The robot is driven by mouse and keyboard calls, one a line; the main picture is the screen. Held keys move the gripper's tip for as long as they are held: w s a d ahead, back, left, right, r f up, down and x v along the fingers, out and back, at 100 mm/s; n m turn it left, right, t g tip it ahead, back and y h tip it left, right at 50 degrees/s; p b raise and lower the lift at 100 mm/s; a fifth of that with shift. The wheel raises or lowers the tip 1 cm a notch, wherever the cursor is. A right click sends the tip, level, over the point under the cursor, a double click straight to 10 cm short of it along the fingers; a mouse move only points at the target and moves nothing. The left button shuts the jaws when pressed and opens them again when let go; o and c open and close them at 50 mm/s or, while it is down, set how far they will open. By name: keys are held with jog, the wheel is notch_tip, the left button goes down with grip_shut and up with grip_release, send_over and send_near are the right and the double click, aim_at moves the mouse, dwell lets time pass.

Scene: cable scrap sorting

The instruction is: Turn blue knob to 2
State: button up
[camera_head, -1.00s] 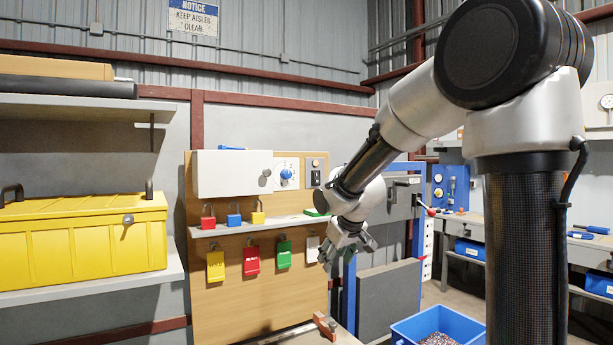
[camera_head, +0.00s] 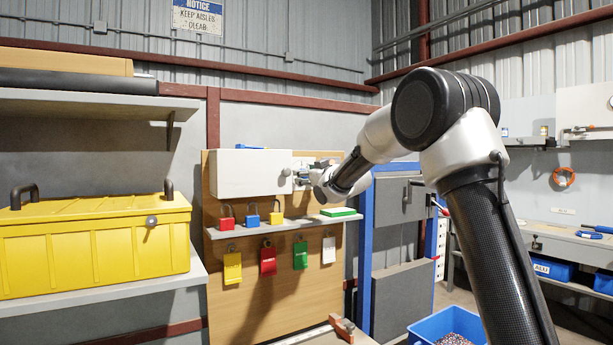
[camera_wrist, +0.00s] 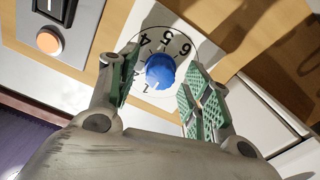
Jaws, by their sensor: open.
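The blue knob (camera_wrist: 160,71) sits on a white round dial (camera_wrist: 146,40) with black numerals in the wrist view. A white mark near the knob's lower-left edge seems to point towards the 1, but it is small. My gripper (camera_wrist: 163,62) is open, with one green-padded finger on each side of the knob. I see gaps between the pads and the knob; how deep the fingertips reach is unclear. In the head view my gripper (camera_head: 304,174) is at the panel, right of the white box, and hides the knob.
An orange button (camera_wrist: 48,41) is beside the dial in the wrist view. A white box (camera_head: 250,173) is left of my gripper. Below, a shelf (camera_head: 275,229) carries coloured padlocks (camera_head: 253,219), and several tags hang under it. A yellow toolbox (camera_head: 95,245) is at left.

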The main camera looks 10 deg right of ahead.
jog(key=shift+w+a, duration=0.15)
jog(key=shift+w, duration=0.15)
jog(key=c, duration=1)
jog(key=shift+c, duration=0.2)
jog(key=shift+m, duration=3.9)
